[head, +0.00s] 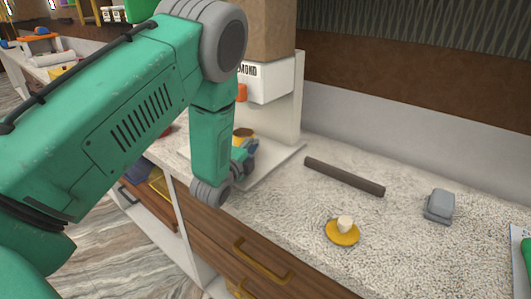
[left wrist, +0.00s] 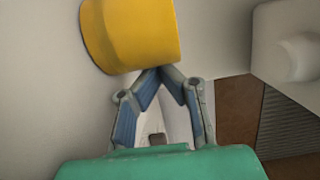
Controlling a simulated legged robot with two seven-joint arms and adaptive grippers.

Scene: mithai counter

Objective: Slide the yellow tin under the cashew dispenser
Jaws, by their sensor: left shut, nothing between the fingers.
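The yellow tin (left wrist: 130,35) fills the upper left of the left wrist view, cut off by the top edge. In the head view a small part of the yellow tin (head: 243,133) shows behind my arm, on the pale base below a dispenser (head: 272,86). That dispenser's label is partly hidden and ends in "MOND"; I see no cashew label. My left gripper (left wrist: 160,70) is shut and empty, its fingertips at the tin's lower edge; whether they touch is unclear. It also shows in the head view (head: 248,155), beside the tin. My right gripper is not in view.
On the speckled counter (head: 395,255) lie a dark bar (head: 345,175), a yellow dish (head: 342,236) with a small pale piece on it, and a grey block (head: 440,206). A green thing (head: 526,258) is cut off at the right edge. Drawers with brass handles (head: 262,262) are below.

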